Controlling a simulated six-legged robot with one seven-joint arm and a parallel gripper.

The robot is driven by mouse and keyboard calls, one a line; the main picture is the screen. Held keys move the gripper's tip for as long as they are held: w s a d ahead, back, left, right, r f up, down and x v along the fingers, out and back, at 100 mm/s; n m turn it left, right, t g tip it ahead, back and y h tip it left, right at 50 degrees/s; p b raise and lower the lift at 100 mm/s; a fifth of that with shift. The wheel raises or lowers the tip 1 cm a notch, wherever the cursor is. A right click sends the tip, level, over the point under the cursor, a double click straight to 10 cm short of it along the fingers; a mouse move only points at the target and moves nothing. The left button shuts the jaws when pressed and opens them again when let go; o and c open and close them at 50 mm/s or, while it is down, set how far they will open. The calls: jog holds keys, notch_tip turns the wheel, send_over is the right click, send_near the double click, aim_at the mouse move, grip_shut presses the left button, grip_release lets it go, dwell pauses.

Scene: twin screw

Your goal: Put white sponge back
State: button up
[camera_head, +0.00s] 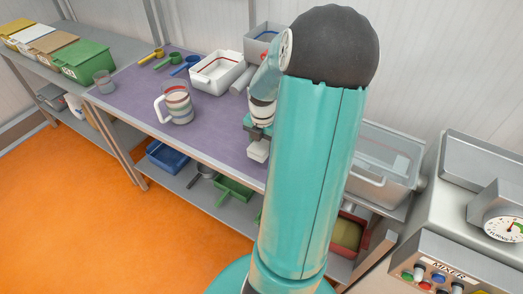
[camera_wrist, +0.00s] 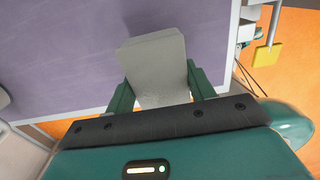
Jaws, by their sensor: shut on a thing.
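The white sponge (camera_wrist: 156,60) is a pale block held between the two green fingers of my gripper (camera_wrist: 160,88) in the wrist view. In the head view the sponge (camera_head: 258,152) shows just below my gripper (camera_head: 258,133), over the front part of the purple-topped table (camera_head: 130,102). My gripper is shut on it. The purple surface lies behind the sponge in the wrist view. I cannot tell whether the sponge touches it. My arm hides part of the table's right side.
A white tray (camera_head: 205,82) stands at the back of the table. A striped pitcher (camera_head: 178,106), a clear cup (camera_head: 104,84) and several coloured scoops (camera_head: 168,60) are to the left. A clear bin (camera_head: 378,170) and the mixer (camera_head: 440,270) are at the right.

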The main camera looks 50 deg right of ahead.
aim_at(262, 151)
jog(key=shift+w+d+f, duration=0.2)
jog(key=shift+w+f, duration=0.05)
jog(key=shift+f, duration=1.75)
jog(key=shift+f, duration=0.2)
jog(key=o, duration=1)
jog(key=shift+c, duration=0.2)
jog(key=shift+d, duration=0.1)
